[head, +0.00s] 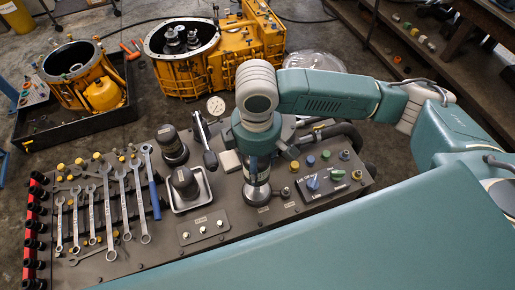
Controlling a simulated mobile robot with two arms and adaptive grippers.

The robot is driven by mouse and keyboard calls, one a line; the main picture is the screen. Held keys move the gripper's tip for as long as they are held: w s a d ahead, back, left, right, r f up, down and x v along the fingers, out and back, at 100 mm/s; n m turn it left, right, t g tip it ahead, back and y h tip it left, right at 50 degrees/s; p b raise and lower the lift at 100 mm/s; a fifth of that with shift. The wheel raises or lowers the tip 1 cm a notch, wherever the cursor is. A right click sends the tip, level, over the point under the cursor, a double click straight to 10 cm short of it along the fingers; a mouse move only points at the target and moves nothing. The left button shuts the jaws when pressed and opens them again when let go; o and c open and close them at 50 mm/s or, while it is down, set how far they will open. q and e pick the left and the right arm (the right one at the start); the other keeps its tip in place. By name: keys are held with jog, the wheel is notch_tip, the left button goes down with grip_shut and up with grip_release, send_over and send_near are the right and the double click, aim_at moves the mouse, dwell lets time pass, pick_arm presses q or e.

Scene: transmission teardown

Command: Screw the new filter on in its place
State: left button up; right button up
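Two dark cans that look like filters are in the head view. One dark can (171,141) stands upright on the bench. The other dark can (184,180) sits in a shallow metal tray (181,208). I cannot tell which is the new filter. My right arm comes in from the right and points down at the bench. My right gripper (257,178) is low over a round metal-based fitting (257,197); the wrist hides most of its fingers and anything between them. My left gripper is out of view.
Several wrenches (124,200) lie on the bench's left side. A control panel (323,187) with coloured knobs is right of the fitting, and a small switch plate (202,230) is in front. A pressure gauge (216,106) stands behind. Yellow housings (190,68) are on the floor beyond.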

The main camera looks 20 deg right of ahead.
jog(key=shift+a, duration=0.3)
jog(key=shift+f, duration=0.2)
jog(key=shift+d+f+b, duration=0.35)
jog(key=shift+f+b, duration=0.15)
jog(key=shift+b, duration=0.3)
jog(key=shift+f+b, duration=0.95)
jog(key=shift+b, duration=0.25)
jog(key=shift+f+b, duration=0.9)
jog(key=shift+b, duration=0.3)
jog(key=shift+f, duration=1.9)
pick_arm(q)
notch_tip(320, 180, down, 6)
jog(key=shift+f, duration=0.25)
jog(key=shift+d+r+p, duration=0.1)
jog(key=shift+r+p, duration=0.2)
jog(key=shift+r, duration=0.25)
